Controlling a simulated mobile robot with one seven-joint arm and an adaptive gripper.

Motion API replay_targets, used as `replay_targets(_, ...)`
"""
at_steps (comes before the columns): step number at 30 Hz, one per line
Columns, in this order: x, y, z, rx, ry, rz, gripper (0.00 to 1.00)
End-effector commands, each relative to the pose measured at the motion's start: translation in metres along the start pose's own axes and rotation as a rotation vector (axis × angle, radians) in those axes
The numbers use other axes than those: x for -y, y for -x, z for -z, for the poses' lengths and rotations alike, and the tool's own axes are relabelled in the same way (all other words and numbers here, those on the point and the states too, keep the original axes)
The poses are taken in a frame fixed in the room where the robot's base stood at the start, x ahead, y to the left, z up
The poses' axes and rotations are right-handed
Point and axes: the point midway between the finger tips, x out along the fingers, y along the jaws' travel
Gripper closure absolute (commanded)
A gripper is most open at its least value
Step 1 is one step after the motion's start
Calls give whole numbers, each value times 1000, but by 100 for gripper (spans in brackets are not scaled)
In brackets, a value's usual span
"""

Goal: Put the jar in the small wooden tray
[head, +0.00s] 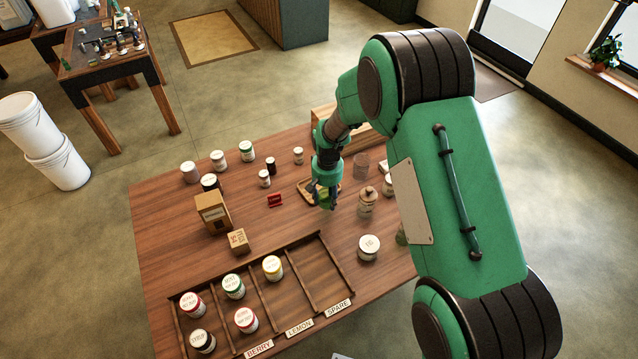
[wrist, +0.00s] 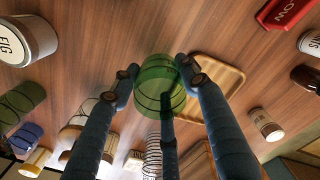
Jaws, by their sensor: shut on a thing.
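A green see-through jar (wrist: 152,92) is between the fingers of my gripper (wrist: 160,76) in the wrist view. My gripper is shut on it. In the head view my gripper (head: 325,193) is over the far middle of the table, and the jar (head: 326,203) shows as a small green patch, mostly hidden by the fingers. The small wooden tray (wrist: 228,70) is just right of the jar in the wrist view, and the jar overlaps its left edge. In the head view the tray (head: 305,187) is partly behind my gripper. I cannot tell whether the jar touches it.
A divided wooden rack (head: 318,238) with labelled jars lies at the front. A red sign (head: 275,200), a brown box (head: 213,212) and a small block (head: 238,240) stand left. A lidded jar (head: 367,204) and a white-lidded jar (head: 369,247) stand right. Several jars stand behind.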

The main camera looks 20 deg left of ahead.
Motion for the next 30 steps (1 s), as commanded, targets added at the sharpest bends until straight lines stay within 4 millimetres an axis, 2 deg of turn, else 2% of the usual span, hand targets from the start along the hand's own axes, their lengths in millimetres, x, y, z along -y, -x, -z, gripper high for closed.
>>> replay_targets(3, 3, -3, 20, -1, 0, 0, 87)
replay_targets(18, 14, -10, 93, -1, 0, 0, 87)
replay_targets(24, 16, -10, 108, 0, 0, 0, 87)
replay_targets(30, 16, -10, 110, 0, 0, 0, 87)
